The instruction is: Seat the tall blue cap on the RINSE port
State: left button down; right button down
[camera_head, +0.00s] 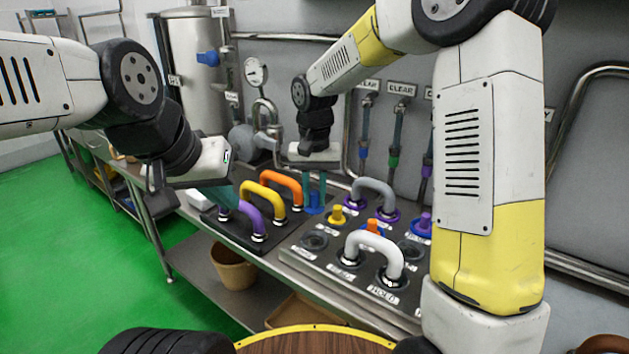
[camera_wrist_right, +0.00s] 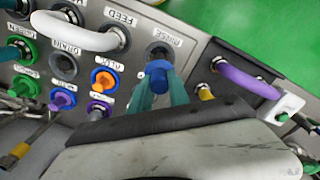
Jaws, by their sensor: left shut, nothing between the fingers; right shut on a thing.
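The tall blue cap (camera_head: 314,202) is between the teal fingers of my right gripper (camera_head: 315,188), which is shut on it. In the right wrist view the blue cap (camera_wrist_right: 158,68) shows between both fingertips (camera_wrist_right: 159,84). It overlaps the near side of the dark, open RINSE port (camera_wrist_right: 160,50) in that view. In the head view the RINSE port (camera_head: 315,240) is at the panel's near left corner, uncovered, with the cap behind and above it. My left gripper (camera_head: 222,199) is shut and empty, over the rack of coloured handles at left.
The port panel (camera_head: 296,258) carries a white pipe (camera_head: 374,242), a grey pipe (camera_head: 375,186), a yellow cap (camera_head: 337,215) and an orange cap (camera_head: 373,226). Purple (camera_head: 249,214), yellow (camera_head: 265,195) and orange (camera_head: 285,180) handles stand left of it.

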jog(key=shift+f, duration=5.1)
jog(key=c, duration=1.2)
grip_release()
jog(key=shift+o, duration=0.2)
jog(key=shift+r, duration=0.1)
notch_tip(320, 180, up, 8)
jog(key=shift+f, duration=0.25)
jog(key=shift+r, duration=0.1)
